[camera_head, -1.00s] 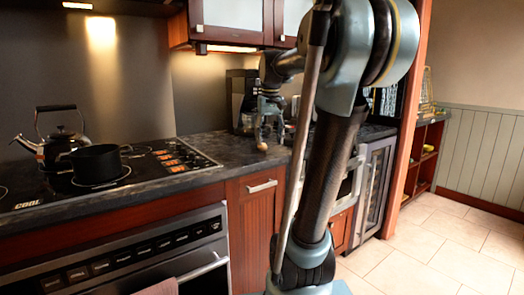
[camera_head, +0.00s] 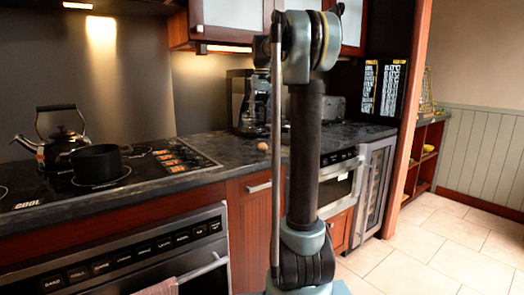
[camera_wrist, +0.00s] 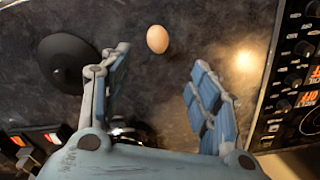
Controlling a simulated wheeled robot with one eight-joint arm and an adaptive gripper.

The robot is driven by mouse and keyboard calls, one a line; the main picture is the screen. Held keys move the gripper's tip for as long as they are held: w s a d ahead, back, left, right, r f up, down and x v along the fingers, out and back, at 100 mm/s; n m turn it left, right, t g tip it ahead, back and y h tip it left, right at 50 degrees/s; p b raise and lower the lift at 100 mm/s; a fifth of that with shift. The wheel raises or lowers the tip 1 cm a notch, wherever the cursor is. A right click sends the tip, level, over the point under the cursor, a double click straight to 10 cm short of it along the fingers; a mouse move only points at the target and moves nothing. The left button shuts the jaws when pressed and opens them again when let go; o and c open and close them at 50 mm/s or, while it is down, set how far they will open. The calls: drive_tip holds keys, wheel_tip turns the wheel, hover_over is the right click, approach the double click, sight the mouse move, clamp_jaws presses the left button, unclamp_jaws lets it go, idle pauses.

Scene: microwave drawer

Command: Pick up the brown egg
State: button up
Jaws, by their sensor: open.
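The brown egg (camera_head: 262,147) lies on the dark countertop (camera_head: 235,160), right of the stove and in front of the coffee maker. It also shows in the wrist view (camera_wrist: 157,39), at the top middle, on bare counter. My gripper (camera_wrist: 160,60) is open and empty, its two blue fingers spread wide. The egg appears just beyond the fingertips, between their lines and nearer the left finger; nothing touches it. How high the fingers are above the counter I cannot tell. In the head view my gripper is hidden behind my arm.
A coffee maker (camera_head: 246,100) stands behind the egg. A black pot (camera_head: 97,163) and kettle (camera_head: 62,140) sit on the stove at left. A dark round object (camera_wrist: 67,62) is left of my fingers; a panel with knobs (camera_wrist: 295,85) is at right. Cabinets hang above.

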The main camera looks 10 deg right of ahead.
hover_over(262, 144)
drive_tip(key=f, duration=0.6)
drive_tip(key=w+f, duration=0.1)
drive_tip(key=f, duration=0.2)
drive_tip(key=shift+f, duration=0.4)
drive_tip(key=shift+w+d+f, duration=0.1)
drive_tip(key=shift+d+f, duration=0.05)
drive_tip(key=shift+f, duration=2.5)
drive_tip(key=c, duration=0.7)
